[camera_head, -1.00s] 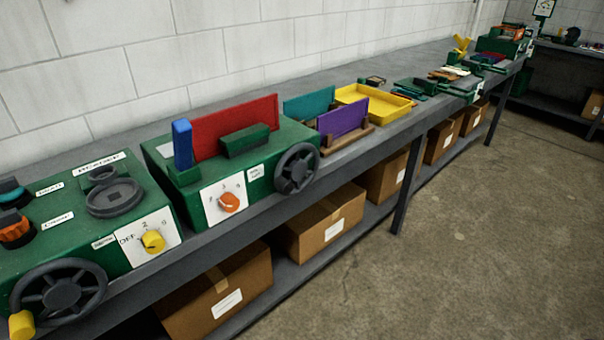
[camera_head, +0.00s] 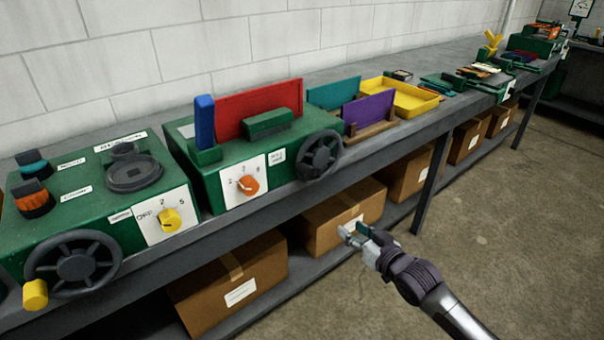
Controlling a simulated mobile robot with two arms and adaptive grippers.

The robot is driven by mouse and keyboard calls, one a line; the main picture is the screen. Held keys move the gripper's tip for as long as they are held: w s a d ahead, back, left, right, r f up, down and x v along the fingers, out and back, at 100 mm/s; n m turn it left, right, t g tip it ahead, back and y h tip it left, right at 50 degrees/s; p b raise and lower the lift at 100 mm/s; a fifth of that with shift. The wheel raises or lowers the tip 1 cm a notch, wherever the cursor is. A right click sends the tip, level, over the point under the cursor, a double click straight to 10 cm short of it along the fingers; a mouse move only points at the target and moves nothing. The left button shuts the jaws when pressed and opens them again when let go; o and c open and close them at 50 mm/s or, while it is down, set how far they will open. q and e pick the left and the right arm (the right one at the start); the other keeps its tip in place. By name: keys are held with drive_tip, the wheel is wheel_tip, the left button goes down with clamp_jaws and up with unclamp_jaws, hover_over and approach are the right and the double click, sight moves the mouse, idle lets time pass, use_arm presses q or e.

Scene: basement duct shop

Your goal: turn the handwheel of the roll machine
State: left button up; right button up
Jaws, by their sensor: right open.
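Two green machines with dark handwheels stand on the bench, and I cannot read which is the roll machine. The left machine (camera_head: 75,205) has a spoked handwheel (camera_head: 76,263) with a yellow crank knob (camera_head: 35,294) on its front, and a yellow dial (camera_head: 170,220). The middle machine (camera_head: 215,177) has a smaller spoked handwheel (camera_head: 320,154) at its right front, an orange dial (camera_head: 248,184), a red plate (camera_head: 258,110) and a blue block. My right gripper (camera_head: 352,232) is open and empty, in front of the lower shelf, below the middle machine's handwheel and touching neither wheel. My left gripper is out of view.
The long grey bench (camera_head: 385,145) runs to the back right. A yellow tray (camera_head: 405,98) and purple (camera_head: 370,113) and teal plates stand right of the middle machine. Cardboard boxes (camera_head: 345,215) fill the lower shelf. The concrete floor (camera_head: 520,240) at right is clear.

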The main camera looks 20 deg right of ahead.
sight(302, 168)
drive_tip(key=s+a+r+n+t+y, duration=0.1)
drive_tip(key=a+r+n+t+y, duration=0.3)
drive_tip(key=r, duration=1)
drive_tip(key=w+a, duration=0.1)
drive_tip(key=w, duration=0.3)
drive_tip(key=w+a+m+g, duration=0.1)
drive_tip(key=w+a, duration=0.1)
drive_tip(key=w, duration=0.2)
drive_tip(key=w+a+m+g, duration=0.1)
drive_tip(key=w+a, duration=0.1)
drive_tip(key=w, duration=0.2)
drive_tip(key=shift+w+a+f+h, duration=0.25)
drive_tip(key=shift+w+h, duration=0.1)
drive_tip(key=shift+h, duration=0.05)
clamp_jaws()
